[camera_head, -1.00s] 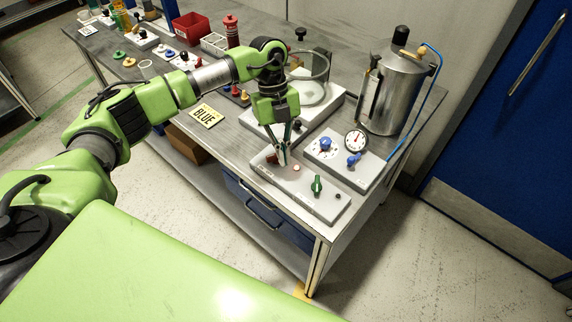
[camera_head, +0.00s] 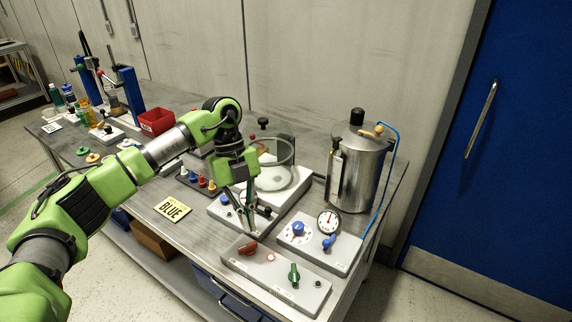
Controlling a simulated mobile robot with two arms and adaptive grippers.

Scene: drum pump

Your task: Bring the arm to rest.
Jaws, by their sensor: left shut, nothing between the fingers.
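My left arm comes in from the left with its green and black links over the workbench (camera_head: 150,232). My left gripper (camera_head: 254,232) points down, its fingers shut and empty. Its tips are just behind the grey panel (camera_head: 275,283), near the red knob (camera_head: 248,248) and apart from it as far as I can tell. The panel also bears a green knob (camera_head: 294,274). My right gripper is not in view.
A steel drum (camera_head: 362,170) with a blue hose stands at the right of the bench. A gauge (camera_head: 328,222) sits on a second panel. A blue door (camera_head: 485,150) stands right.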

